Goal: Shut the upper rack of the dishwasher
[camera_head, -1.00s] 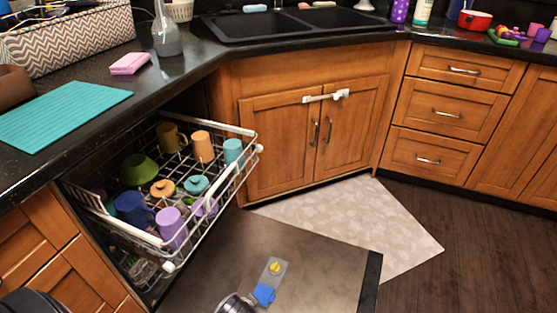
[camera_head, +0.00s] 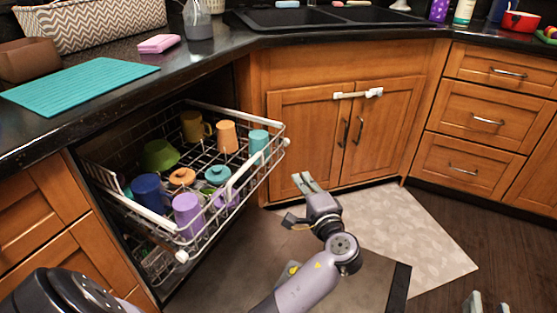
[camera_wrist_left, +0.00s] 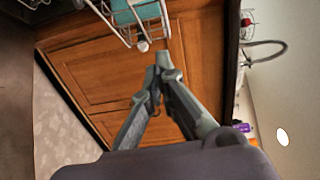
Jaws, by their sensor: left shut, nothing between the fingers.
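The white wire upper rack (camera_head: 262,124) of the dishwasher is pulled out, with cups, mugs and lids in it. In the left wrist view, a corner of the rack (camera_wrist_left: 127,40) shows at the top, beyond my fingertips. My left gripper (camera_head: 305,182) is shut and empty. It is to the right of the rack's front corner in the head view, apart from it, above the open door. My right gripper (camera_head: 487,303) shows only by its fingertips at the bottom right edge; they are apart, with nothing visible between them.
The open dishwasher door (camera_head: 372,281) lies flat below the rack. A cabinet with two doors (camera_head: 318,140) stands close behind my left gripper. A pale mat (camera_head: 435,240) lies on the floor. The dark counter (camera_head: 120,100) runs above the rack.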

